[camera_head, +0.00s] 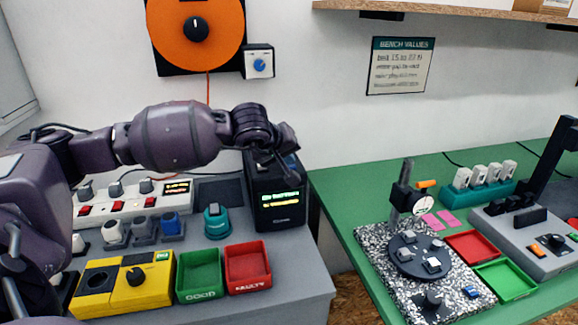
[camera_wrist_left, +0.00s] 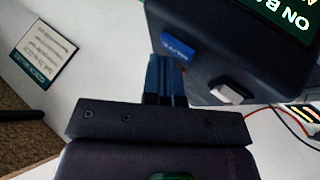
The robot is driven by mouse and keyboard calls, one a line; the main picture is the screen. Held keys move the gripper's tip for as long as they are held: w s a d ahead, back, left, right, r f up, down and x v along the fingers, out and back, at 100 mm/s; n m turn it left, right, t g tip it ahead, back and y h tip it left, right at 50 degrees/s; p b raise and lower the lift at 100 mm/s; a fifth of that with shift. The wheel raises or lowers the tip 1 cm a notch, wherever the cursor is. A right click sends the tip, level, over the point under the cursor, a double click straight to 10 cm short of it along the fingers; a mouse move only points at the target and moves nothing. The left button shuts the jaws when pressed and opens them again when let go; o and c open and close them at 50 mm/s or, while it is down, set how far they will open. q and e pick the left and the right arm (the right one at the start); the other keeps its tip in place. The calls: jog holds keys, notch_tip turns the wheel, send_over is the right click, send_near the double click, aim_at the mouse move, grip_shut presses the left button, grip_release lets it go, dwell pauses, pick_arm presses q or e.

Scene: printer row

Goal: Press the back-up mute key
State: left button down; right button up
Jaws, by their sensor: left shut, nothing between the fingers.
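The back-up unit is a dark box (camera_head: 279,205) with a lit display, standing at the right end of the grey bench. In the left wrist view its casing (camera_wrist_left: 210,55) carries a blue key (camera_wrist_left: 178,48) with small lettering, too blurred to read surely, and a pale grey key (camera_wrist_left: 227,93). My left gripper (camera_wrist_left: 165,62) is shut and empty, its blue fingertips right by the blue key; I cannot tell whether they touch. In the head view my left arm reaches across to above the box, and the wrist hides part of its top. My right gripper is not in view.
A teal round device (camera_head: 216,222), a green tray (camera_head: 200,276), a red tray (camera_head: 247,267) and a yellow box (camera_head: 125,283) stand left of the unit. A gap separates the grey bench from the green bench (camera_head: 345,205).

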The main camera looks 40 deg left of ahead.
pick_arm(q)
jog(key=shift+r, duration=0.7)
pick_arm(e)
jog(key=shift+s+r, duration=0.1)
pick_arm(q)
jog(key=shift+r, duration=0.3)
jog(key=shift+r+p, duration=0.4)
jog(key=shift+r, duration=0.25)
jog(key=shift+r+p, duration=0.4)
jog(key=shift+r, duration=1.15)
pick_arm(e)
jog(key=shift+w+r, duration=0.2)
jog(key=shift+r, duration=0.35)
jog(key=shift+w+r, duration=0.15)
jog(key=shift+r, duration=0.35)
